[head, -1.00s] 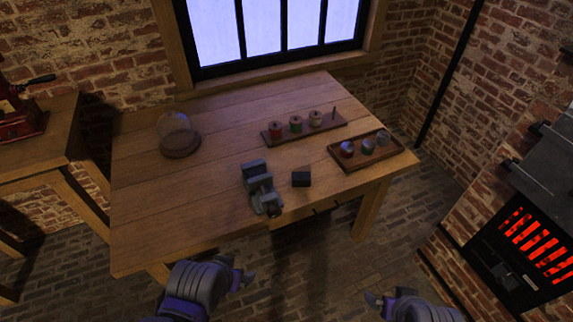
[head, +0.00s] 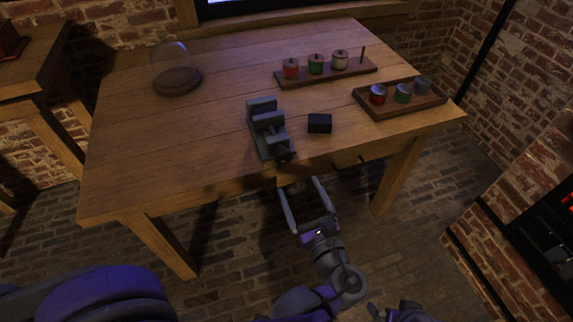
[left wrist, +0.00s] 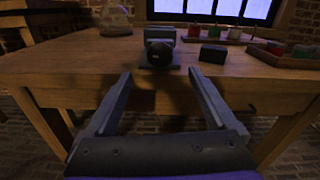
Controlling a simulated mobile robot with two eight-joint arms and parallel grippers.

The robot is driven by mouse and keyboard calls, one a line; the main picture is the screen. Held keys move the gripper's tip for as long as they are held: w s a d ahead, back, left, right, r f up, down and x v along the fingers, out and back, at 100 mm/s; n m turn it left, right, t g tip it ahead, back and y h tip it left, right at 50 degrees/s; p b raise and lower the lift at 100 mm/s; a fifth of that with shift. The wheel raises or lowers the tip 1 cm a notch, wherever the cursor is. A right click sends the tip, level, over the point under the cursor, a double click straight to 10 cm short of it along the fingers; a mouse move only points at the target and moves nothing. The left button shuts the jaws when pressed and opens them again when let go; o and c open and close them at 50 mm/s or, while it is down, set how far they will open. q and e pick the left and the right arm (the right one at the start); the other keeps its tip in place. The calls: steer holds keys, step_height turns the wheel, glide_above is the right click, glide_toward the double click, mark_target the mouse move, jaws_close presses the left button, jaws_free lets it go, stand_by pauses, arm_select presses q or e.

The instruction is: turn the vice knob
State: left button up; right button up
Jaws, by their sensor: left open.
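The grey vice (head: 267,128) stands at the front edge of the wooden table. Its dark round knob (head: 284,155) faces the front, towards me. In the left wrist view the knob (left wrist: 159,53) shows ahead, beyond the fingertips and slightly above them, with the vice body (left wrist: 160,34) behind it. My left gripper (head: 298,187) is open and empty, just in front of the table edge and below the knob, apart from it. My right arm shows only in part at the bottom of the head view; its fingers cannot be made out.
On the wooden table (head: 150,150) a small black block (head: 319,123) lies right of the vice. A tray (head: 409,108) with jars, a spool rack (head: 325,73) and a glass dome (head: 172,68) stand farther off. A furnace is at the far right.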

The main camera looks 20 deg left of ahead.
mark_target(286, 160)
arm_select(q)
steer(key=b+x, duration=0.1)
steer(key=x, duration=0.9)
steer(key=shift+w+a+b, duration=0.25)
steer(key=shift+b, duration=0.05)
